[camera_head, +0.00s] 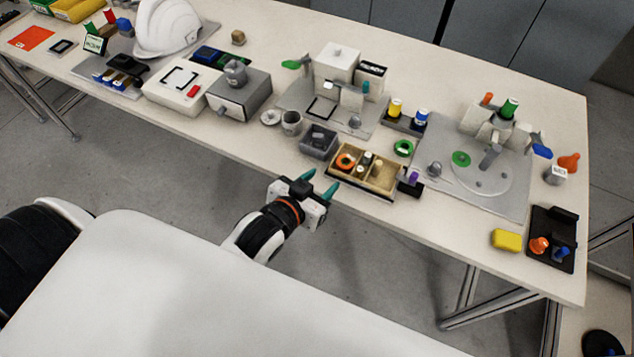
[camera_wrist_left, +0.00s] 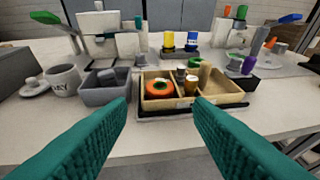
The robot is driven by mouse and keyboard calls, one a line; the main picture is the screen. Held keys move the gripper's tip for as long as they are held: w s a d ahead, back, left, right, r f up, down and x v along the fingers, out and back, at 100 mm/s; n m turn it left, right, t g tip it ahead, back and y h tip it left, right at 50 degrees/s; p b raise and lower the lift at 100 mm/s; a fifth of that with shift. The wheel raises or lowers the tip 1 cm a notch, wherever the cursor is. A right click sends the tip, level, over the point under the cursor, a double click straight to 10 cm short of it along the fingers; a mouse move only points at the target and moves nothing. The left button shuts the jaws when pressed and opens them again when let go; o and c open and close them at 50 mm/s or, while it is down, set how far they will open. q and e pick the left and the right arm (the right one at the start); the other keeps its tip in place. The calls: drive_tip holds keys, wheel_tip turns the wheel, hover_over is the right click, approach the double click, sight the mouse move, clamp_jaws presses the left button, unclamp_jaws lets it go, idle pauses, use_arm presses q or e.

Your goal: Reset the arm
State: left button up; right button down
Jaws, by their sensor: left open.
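My left gripper (camera_head: 320,187) is open and empty at the front edge of the long table, in front of a wooden divided tray. In the left wrist view its two green ribbed fingers (camera_wrist_left: 160,125) stand wide apart with nothing between them. The wooden tray (camera_head: 345,173) holds an orange ring and several small cylinders. It shows beyond the fingertips in the left wrist view (camera_wrist_left: 170,104), apart from them. My right gripper is not in view.
Left of the tray stand a grey bin (camera_head: 318,142) and a mug (camera_head: 291,123). A white helmet shell (camera_head: 166,27) lies far left. A turntable station (camera_head: 480,172) and a yellow block (camera_head: 507,240) are right. The floor before the table is clear.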

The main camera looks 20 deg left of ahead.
use_arm(q)
drive_tip(key=shift+s+r, duration=0.25)
drive_tip(key=shift+s, duration=0.1)
idle(0.3)
drive_tip(key=s+a+f+g+y, duration=0.1)
drive_tip(key=s+a+f+g, duration=0.1)
drive_tip(key=s+g, duration=0.45)
drive_tip(key=s+a+f+g+y, duration=0.1)
drive_tip(key=s+a+f+g, duration=0.15)
drive_tip(key=s, duration=0.65)
wheel_tip(320, 180, down, 24)
drive_tip(key=g, duration=0.2)
drive_tip(key=s+a+f+g, duration=0.1)
drive_tip(key=s+a+f, duration=0.1)
drive_tip(key=s+f, duration=1.4)
wheel_tip(320, 180, down, 2)
drive_tip(key=shift+s+a+m, duration=0.2)
drive_tip(key=shift+s+m, duration=0.1)
drive_tip(key=shift+s, duration=0.1)
